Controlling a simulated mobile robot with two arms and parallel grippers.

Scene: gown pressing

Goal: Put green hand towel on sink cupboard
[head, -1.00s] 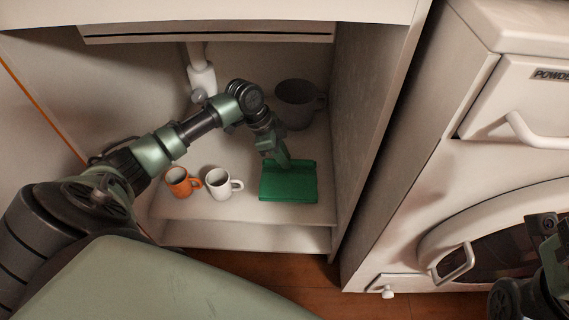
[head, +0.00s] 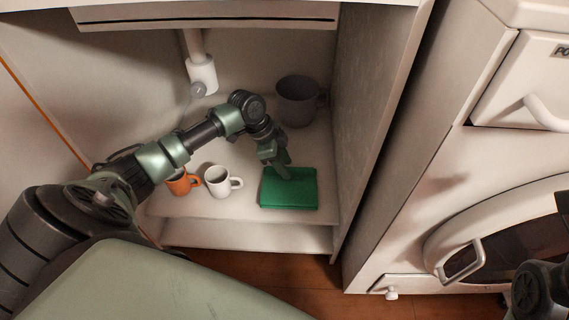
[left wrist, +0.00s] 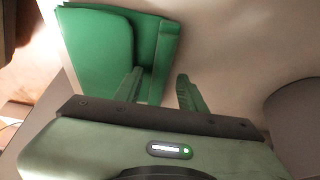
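The green hand towel (head: 289,188) lies folded flat on the floor of the open sink cupboard (head: 240,208), towards its front right. It also shows in the left wrist view (left wrist: 108,45). My left gripper (head: 283,172) is at the towel's back edge. In the left wrist view the left gripper's fingers (left wrist: 157,85) are spread apart, with one finger overlapping the towel's edge and the other beside it. Nothing shows clamped between them. Only part of my right arm shows at the lower right of the head view; its fingers are out of frame.
An orange mug (head: 181,182) and a white mug (head: 219,181) stand left of the towel. A large grey mug (head: 297,101) stands at the back right. A white drain pipe (head: 201,75) hangs at the back. A washing machine (head: 480,200) stands right of the cupboard.

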